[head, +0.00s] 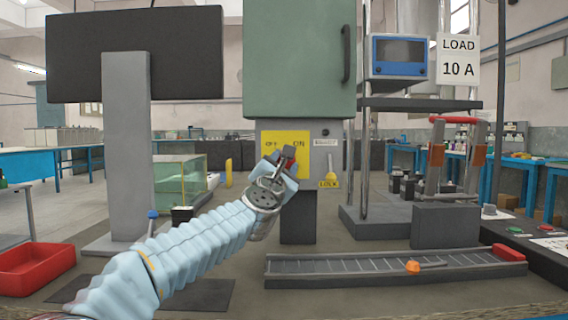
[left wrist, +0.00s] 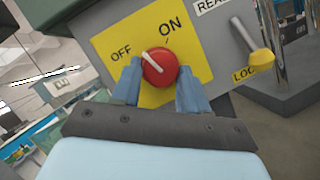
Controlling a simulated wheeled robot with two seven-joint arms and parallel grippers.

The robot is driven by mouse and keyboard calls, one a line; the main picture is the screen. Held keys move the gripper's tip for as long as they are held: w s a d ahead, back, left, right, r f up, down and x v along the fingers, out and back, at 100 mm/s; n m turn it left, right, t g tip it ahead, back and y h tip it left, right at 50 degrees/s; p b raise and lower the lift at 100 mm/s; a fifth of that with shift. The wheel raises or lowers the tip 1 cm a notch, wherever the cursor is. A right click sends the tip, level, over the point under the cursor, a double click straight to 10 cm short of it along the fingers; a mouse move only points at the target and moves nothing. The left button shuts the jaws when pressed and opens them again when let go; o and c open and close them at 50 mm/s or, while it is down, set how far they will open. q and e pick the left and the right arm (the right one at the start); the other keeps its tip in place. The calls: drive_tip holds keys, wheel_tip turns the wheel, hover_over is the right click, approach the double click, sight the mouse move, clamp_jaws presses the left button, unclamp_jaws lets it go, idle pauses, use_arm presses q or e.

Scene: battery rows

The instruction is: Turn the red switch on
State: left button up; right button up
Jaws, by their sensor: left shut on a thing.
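The red switch (left wrist: 158,75) is a round knob with a white pointer line on a yellow plate (left wrist: 195,62). The plate reads OFF at the left and ON at the upper right. In the left wrist view the pointer slants to the upper left, toward the OFF side. My left gripper (left wrist: 160,82) has one finger on each side of the knob and is shut on it. In the head view my left gripper (head: 283,162) covers part of the yellow plate (head: 297,138) and most of the knob. My right gripper is not in view.
A lever with a yellow knob (left wrist: 261,60) marked LOCK sits right of the plate. The green cabinet (head: 300,60) is above it. A grey rail (head: 360,266) with an orange slider lies in front, a red tray (head: 35,268) at the left.

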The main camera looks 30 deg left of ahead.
use_arm(q)
drive_tip(key=shift+s+a+r+m+g+h+p, duration=0.15)
drive_tip(key=shift+m+g+h+p, duration=0.5)
drive_tip(key=shift+m+p, duration=2.05)
drive_tip(key=shift+w+d+r+m+g+h+p, duration=0.15)
drive_tip(key=shift+m+g+h+p, duration=0.45)
drive_tip(key=shift+m+p, duration=2)
drive_tip(key=shift+s+a+r+m+g+h+p, duration=0.2)
drive_tip(key=shift+m+g+h+p, duration=0.45)
drive_tip(key=shift+m+p, duration=2.05)
drive_tip(key=shift+w+n+p, duration=0.1)
drive_tip(key=shift+n+p, duration=0.85)
drive_tip(key=shift+n, duration=0.05)
drive_tip(key=o, duration=1.1)
drive_tip(key=shift+c, duration=0.2)
